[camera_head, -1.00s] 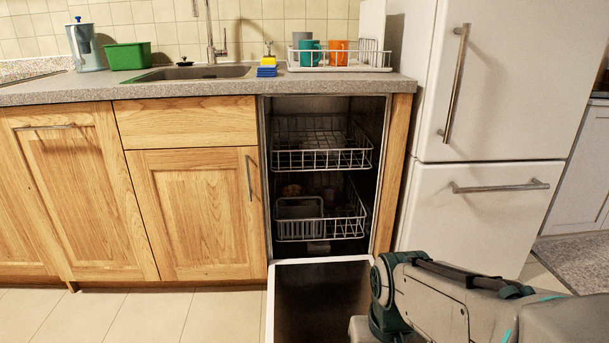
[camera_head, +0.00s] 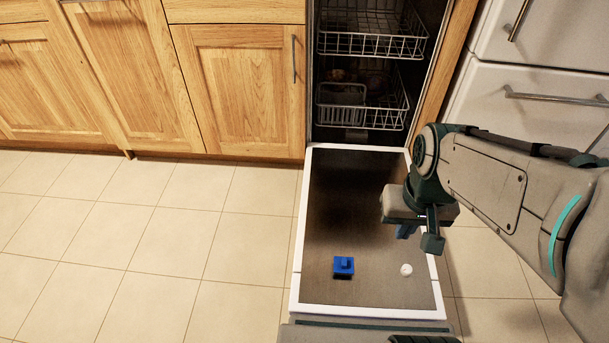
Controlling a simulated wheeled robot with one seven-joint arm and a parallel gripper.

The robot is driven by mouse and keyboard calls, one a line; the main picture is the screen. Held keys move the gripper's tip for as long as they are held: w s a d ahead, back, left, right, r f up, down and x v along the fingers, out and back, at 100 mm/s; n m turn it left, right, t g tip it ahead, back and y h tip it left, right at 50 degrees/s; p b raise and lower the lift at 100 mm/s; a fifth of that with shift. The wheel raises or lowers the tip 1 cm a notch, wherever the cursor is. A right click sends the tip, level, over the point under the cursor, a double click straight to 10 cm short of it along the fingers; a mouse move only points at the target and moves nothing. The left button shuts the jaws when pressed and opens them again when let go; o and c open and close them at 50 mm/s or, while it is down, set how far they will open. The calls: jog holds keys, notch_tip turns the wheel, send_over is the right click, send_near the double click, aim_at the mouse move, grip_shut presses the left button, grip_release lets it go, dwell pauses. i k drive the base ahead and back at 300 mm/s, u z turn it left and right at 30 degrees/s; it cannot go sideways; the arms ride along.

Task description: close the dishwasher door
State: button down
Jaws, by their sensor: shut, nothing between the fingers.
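The dishwasher door (camera_head: 337,215) is folded fully down and lies flat in front of the open dishwasher (camera_head: 361,137). Its inner face is dark with a white rim, and a blue piece (camera_head: 344,266) and a small round white piece (camera_head: 406,270) show on it near the front edge. My gripper (camera_head: 418,240) is above the right part of the door, pointing down, shut and empty. I cannot tell how far above the door it is. My arm hides part of the door's right rim.
Two wire racks stand inside the dishwasher, an upper rack (camera_head: 372,42) and a lower rack (camera_head: 376,116) holding a grey basket. Wooden cabinets (camera_head: 240,90) are to the left and a white fridge (camera_head: 540,100) to the right. The tiled floor (camera_head: 150,240) left of the door is clear.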

aim_at(340, 214)
jog(key=k, duration=0.5)
jog(key=u, duration=0.85)
jog(key=k, duration=0.8)
jog(key=z, duration=0.8)
jog(key=i, duration=0.5)
